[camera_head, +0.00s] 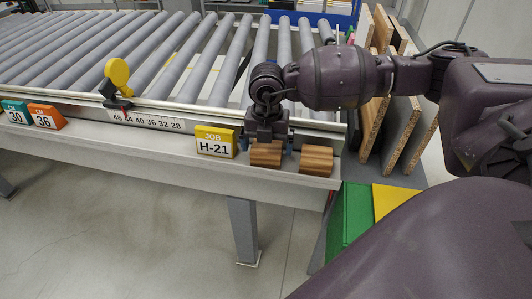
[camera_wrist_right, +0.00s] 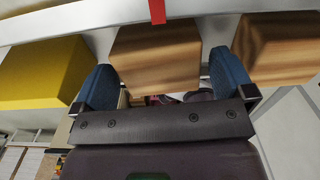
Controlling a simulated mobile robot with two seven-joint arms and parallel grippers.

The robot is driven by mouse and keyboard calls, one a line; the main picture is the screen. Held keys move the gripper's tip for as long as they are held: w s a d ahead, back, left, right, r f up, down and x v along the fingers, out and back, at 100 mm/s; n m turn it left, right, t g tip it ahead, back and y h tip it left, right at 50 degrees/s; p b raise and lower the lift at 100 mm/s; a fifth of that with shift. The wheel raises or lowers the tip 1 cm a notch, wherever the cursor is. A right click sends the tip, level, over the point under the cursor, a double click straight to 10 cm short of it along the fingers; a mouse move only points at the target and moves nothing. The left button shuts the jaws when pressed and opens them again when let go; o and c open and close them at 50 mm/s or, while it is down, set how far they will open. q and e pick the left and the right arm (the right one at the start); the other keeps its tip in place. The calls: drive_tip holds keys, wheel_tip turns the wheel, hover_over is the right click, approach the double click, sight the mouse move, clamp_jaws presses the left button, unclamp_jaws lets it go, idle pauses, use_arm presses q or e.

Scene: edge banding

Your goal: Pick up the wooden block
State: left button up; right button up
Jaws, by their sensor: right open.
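Two striped brown wooden blocks sit on the front ledge of the roller conveyor. The left block (camera_head: 265,154) is beside the yellow job sign, and the right block (camera_head: 316,161) is near the ledge's right end. My right gripper (camera_head: 267,146) is over the left block. In the right wrist view, the left block (camera_wrist_right: 157,55) lies between the open blue fingertips of the gripper (camera_wrist_right: 160,85). The right block (camera_wrist_right: 282,48) is just outside the right-hand finger. I cannot tell whether the fingers touch the left block. My left gripper is not in view.
The yellow "JOB H-21" sign (camera_head: 215,142) stands close left of the gripper; it also shows in the right wrist view (camera_wrist_right: 40,75). Orange (camera_head: 46,117) and teal (camera_head: 16,113) number signs stand farther left. Boards (camera_head: 402,130) lean at the right, near green (camera_head: 350,212) and yellow (camera_head: 391,199) surfaces.

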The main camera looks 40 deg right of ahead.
sight(267, 146)
drive_tip(key=shift+f, duration=0.9)
drive_tip(key=c, duration=0.9)
drive_tip(key=shift+r, duration=0.1)
wheel_tip(267, 146, up, 20)
drive_tip(key=shift+f+p, duration=0.1)
drive_tip(key=shift+p, duration=1.1)
